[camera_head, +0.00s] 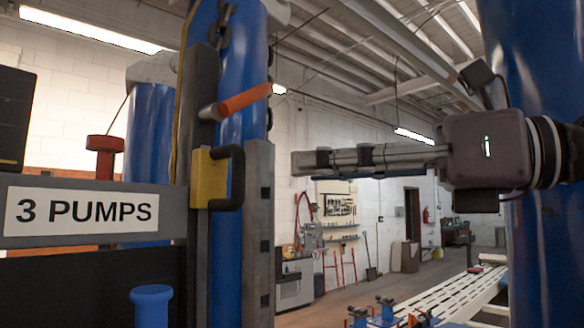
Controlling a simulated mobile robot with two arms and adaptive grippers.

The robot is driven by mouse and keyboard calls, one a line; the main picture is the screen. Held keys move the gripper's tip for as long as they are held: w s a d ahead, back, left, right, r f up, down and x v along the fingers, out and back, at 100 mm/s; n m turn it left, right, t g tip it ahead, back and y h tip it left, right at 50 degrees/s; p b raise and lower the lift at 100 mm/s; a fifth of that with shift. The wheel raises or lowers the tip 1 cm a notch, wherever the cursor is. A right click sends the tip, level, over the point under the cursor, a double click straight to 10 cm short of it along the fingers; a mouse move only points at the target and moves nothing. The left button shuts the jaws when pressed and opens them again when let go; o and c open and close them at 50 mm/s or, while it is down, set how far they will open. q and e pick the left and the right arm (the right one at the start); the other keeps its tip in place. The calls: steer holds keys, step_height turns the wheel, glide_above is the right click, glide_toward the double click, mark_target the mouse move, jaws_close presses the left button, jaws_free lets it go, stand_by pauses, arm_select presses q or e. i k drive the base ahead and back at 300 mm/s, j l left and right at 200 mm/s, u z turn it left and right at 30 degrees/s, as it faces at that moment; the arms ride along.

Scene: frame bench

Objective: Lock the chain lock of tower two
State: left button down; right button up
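A blue tower column (236,140) stands left of the middle, with a grey upright rail (260,235) along it. On it are a lever with an orange grip (244,99), slanting up to the right, and below it a yellow block (208,180) with a black handle (229,178). I cannot tell which of these is the chain lock. My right gripper (303,162) reaches in from the right, its fingers level and pointing left. Its tips are right of the rail and black handle, apparently apart from them. I see its fingers side-on, so their opening is hidden. My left gripper is out of view.
Another blue column (530,240) rises at the right behind my arm. A "3 PUMPS" sign (85,211), a red knob (104,144) and a blue knob (151,305) are at the left. A slotted white bench (455,300) lies low at the right.

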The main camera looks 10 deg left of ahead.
mark_target(217, 112)
steer(key=k+j, duration=1.6)
steer(key=j, duration=0.25)
